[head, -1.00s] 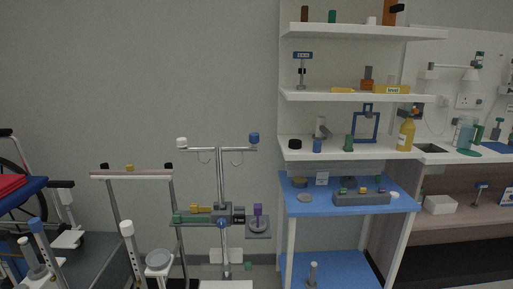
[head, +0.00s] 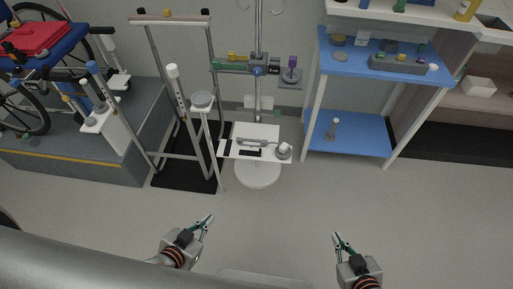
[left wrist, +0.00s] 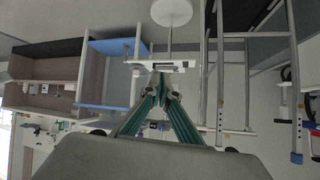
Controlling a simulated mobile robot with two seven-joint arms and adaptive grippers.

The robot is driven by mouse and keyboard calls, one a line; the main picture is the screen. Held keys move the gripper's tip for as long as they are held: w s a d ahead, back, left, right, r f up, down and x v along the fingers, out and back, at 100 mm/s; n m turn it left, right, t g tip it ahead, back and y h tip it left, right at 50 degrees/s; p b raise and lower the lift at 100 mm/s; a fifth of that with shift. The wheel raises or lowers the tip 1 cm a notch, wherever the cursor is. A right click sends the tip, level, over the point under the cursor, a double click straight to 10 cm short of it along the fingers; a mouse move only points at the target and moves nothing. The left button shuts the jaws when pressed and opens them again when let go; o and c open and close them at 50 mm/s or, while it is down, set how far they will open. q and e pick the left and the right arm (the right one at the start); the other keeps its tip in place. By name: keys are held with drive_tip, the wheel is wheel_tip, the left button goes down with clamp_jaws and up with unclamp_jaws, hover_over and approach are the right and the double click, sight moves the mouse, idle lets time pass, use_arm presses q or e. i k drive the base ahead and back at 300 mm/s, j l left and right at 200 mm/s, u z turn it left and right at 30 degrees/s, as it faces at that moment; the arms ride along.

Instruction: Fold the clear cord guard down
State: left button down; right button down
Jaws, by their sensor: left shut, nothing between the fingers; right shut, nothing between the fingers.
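A clear cord guard cannot be made out for certain in either view. A small white shelf (head: 232,148) is on the lower part of a pole stand (head: 259,100). It carries a dark slot, a grey bar-like part (head: 255,142) and a small white piece (head: 284,149). The shelf also shows upside down in the left wrist view (left wrist: 178,66), beyond the fingers. My left gripper (head: 209,217) is shut and empty over the floor, in front of and left of the stand; it also shows in the left wrist view (left wrist: 160,82). My right gripper (head: 337,236) is shut and empty, further right.
A walking frame (head: 150,70) on a black mat stands left of the pole. A wheelchair with a red item (head: 35,38) is at the far left on a grey platform (head: 100,165). A blue two-tier table (head: 350,133) stands right. The floor (head: 300,215) in front is clear.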

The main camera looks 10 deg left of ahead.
sight(277, 111)
drive_tip(key=i+j+z, duration=0.1)
drive_tip(key=i+z, duration=0.15)
drive_tip(key=i, duration=0.25)
drive_tip(key=i+j+z, duration=0.25)
drive_tip(key=i, duration=0.25)
